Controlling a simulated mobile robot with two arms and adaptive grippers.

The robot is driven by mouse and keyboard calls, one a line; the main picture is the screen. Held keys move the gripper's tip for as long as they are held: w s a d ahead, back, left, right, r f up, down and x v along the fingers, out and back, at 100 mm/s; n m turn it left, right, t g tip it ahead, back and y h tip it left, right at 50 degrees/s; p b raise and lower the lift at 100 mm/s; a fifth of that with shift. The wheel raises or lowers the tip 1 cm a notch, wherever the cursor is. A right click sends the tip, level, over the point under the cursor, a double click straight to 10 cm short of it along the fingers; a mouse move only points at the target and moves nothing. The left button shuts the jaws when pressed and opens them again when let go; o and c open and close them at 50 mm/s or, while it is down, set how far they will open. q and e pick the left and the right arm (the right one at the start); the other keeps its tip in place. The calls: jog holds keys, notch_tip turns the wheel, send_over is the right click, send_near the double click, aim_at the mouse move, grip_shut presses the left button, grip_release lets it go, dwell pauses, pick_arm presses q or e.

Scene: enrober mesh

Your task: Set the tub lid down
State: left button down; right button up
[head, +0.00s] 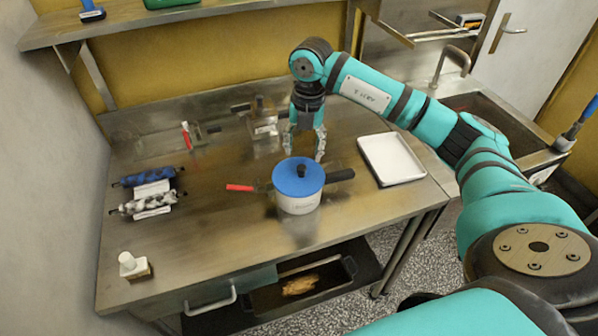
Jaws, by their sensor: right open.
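The blue tub lid (290,183) with a black knob lies on the white round tub (298,204), covering its top. The tub stands on the metal worktop near the middle of the head view. My right gripper (304,153) points down just behind the lid in the picture, with its fingers spread and nothing seen between them. It looks apart from the lid's knob, though the exact height gap cannot be told. The tub's inside is hidden. My left gripper is not in view.
A white tray (391,159) lies right of the tub. A red-handled tool (240,187) and a black handle (340,175) lie close beside the tub. Two rollers (148,177) are at the left. A small white-topped block (130,264) stands front left. The front middle worktop is clear.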

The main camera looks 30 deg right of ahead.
aim_at(302, 167)
jog(key=shift+a+f, duration=0.1)
jog(key=shift+f, duration=0.7)
notch_tip(302, 167, down, 5)
jog(key=p, duration=0.3)
jog(key=shift+w+r, duration=0.1)
jog(key=shift+f, duration=0.3)
grip_shut()
